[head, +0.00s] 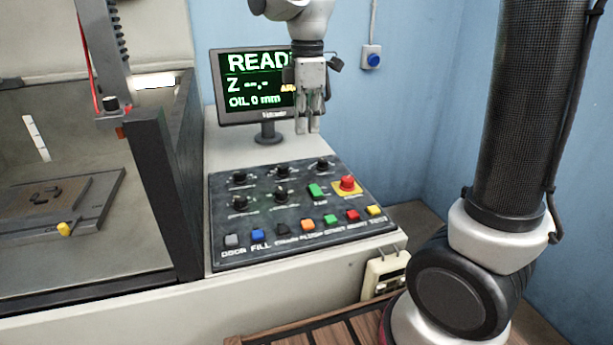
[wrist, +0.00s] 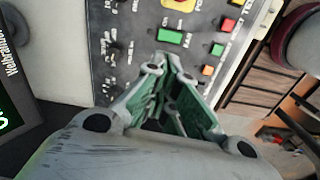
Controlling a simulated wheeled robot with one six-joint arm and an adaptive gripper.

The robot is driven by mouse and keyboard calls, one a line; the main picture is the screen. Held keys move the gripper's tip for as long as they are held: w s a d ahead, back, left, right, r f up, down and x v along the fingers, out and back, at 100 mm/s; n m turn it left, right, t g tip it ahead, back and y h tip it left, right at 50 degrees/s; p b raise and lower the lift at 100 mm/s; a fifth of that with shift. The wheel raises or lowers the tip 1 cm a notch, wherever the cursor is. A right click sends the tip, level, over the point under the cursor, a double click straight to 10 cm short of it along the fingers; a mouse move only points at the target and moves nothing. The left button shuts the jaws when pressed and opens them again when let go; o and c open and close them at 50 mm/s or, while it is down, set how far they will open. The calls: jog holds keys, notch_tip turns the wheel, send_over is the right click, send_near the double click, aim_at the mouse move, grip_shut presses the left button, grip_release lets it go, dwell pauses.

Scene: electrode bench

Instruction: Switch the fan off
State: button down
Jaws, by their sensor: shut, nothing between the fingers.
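My gripper (head: 308,127) points down in front of the monitor, above the back of the control panel (head: 216,190). Its fingers are together and empty; they also show in the wrist view (wrist: 168,72), over the panel. No fan is visible. A small box with a blue round button (head: 372,59) is on the blue wall, right of my gripper and apart from it, with a cable running up. I cannot tell whether it belongs to the fan. The panel has black knobs (head: 281,195), a green button (head: 316,191) and a red mushroom button (head: 347,183).
The monitor (head: 224,116) reads READ, partly hidden by my gripper. A front row of coloured buttons includes a blue one (head: 257,236). A walled tank (head: 162,200) stands left. My arm fills the right side.

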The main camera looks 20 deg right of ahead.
aim_at(308, 191)
jog(key=shift+n, duration=0.5)
notch_tip(308, 191, down, 14)
dwell(0.6)
jog(key=shift+f, duration=0.1)
jog(key=shift+f, duration=0.25)
jog(key=shift+s+r, duration=0.1)
jog(key=shift+s+r, duration=0.3)
jog(key=shift+s, duration=0.35)
